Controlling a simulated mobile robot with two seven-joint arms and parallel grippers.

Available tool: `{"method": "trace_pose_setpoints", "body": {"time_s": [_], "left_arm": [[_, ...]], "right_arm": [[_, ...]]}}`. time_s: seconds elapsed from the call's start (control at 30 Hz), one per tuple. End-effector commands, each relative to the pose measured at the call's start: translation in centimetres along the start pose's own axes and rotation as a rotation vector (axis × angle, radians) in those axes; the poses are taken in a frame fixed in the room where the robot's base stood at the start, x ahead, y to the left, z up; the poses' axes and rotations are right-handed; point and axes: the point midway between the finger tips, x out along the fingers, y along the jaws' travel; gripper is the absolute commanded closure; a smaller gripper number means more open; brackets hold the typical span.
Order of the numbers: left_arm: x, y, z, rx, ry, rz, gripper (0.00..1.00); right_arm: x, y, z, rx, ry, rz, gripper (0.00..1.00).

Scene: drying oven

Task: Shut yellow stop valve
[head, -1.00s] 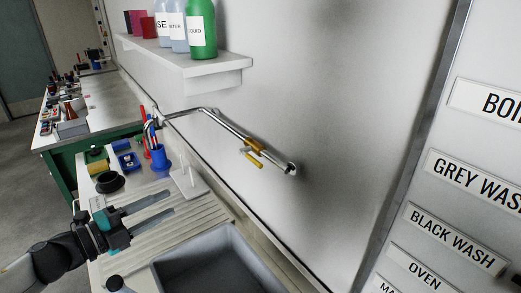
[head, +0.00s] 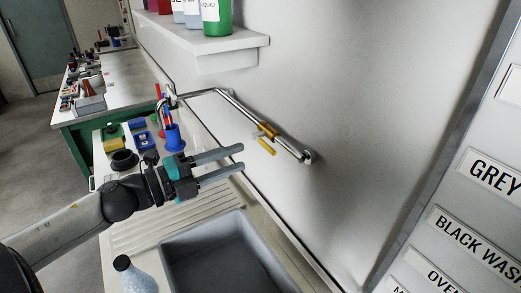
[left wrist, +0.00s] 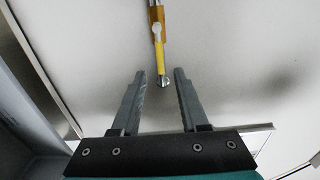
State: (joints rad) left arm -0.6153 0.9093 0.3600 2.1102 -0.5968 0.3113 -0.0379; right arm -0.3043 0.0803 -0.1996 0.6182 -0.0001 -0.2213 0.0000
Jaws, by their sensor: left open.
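The yellow stop valve (head: 266,140) sits on a metal pipe (head: 237,105) along the wall, with its yellow lever sticking out from the pipe towards the lower right. My left gripper (head: 240,160) is open and empty, to the left of the lever and a little below it, with its fingers pointing right. In the left wrist view the yellow lever (left wrist: 160,55) lies ahead, between the lines of the two open fingers (left wrist: 159,75) and beyond their tips. The fingers do not appear to touch it. My right gripper is not in view.
A grey sink (head: 215,262) lies below my left gripper, with a bottle (head: 133,275) at its left. A blue cup with pens (head: 174,138) stands behind the gripper. A shelf (head: 230,50) with bottles hangs above. The wall right of the pipe is clear.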

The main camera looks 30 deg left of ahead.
Motion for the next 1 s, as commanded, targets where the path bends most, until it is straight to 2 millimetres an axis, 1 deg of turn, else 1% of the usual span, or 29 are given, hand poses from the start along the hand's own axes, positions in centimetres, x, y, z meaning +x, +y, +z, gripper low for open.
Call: {"method": "trace_pose_setpoints", "body": {"time_s": [0.1,0.5,0.73,1.0], "left_arm": [[1.4,-0.1,0.0,0.002,0.002,-0.002,0.56],[5.1,-0.1,0.0,0.000,0.000,-0.002,0.56],[6.4,-0.1,0.0,0.000,0.000,0.000,0.56],[6.9,0.0,0.0,-0.001,-0.001,0.001,0.56]], "right_arm": [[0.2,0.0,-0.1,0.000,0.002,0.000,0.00],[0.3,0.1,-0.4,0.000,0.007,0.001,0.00],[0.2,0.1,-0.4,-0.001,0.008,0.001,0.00],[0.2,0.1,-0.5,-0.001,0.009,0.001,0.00]]}}
